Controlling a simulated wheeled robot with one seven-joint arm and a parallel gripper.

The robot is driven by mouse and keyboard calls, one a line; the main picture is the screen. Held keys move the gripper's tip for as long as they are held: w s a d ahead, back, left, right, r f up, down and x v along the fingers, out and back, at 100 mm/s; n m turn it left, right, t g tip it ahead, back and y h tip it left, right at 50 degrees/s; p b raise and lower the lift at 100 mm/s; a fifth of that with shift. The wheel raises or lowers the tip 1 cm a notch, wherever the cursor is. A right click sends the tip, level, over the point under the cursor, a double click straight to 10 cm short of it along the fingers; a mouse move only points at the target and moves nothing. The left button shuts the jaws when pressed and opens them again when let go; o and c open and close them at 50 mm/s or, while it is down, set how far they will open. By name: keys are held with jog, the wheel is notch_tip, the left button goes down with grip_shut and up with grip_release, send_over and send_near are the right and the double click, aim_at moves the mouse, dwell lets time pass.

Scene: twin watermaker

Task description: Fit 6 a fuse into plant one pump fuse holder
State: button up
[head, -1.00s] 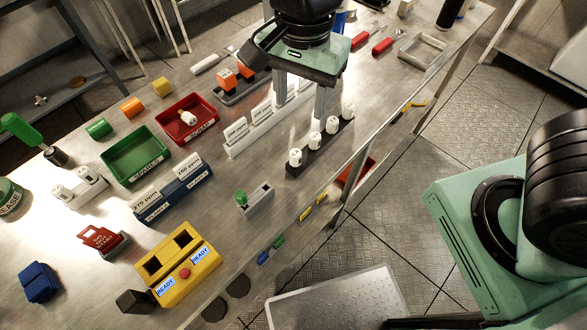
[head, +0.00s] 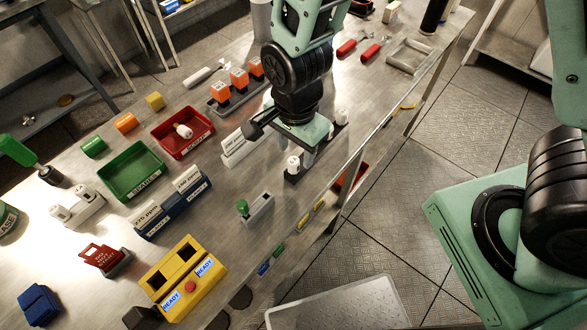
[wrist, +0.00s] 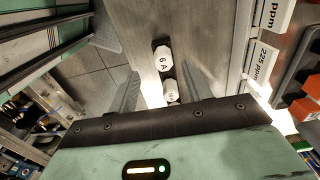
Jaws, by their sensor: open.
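A white fuse marked 6 A (wrist: 163,60) stands between my gripper's two grey fingers in the wrist view, with a gap on each side. Another white fuse (wrist: 171,90) is close behind it, partly hidden by my gripper's body. In the head view my gripper (head: 306,158) is open, low over the dark fuse rack (head: 291,178). I cannot tell which thing is the plant one pump fuse holder.
A white card rack (head: 236,153) is close left of my gripper. A red tray (head: 180,143) holds a white piece; a green tray (head: 133,175) is beside it. A yellow box (head: 187,277) with two READY displays and a grey holder (head: 259,209) stand near the front edge.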

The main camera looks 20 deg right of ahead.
aim_at(292, 162)
jog(key=shift+w+a+f+p, duration=0.1)
jog(key=shift+f+p, duration=0.15)
jog(key=shift+f, duration=0.65)
jog(key=shift+s+a+f+p, duration=0.1)
jog(key=shift+f+p, duration=0.1)
jog(key=shift+f, duration=0.75)
jog(key=shift+w+a+f+p, duration=0.1)
jog(key=shift+f+p, duration=0.15)
jog(key=shift+f, duration=0.65)
jog(key=c, duration=1.1)
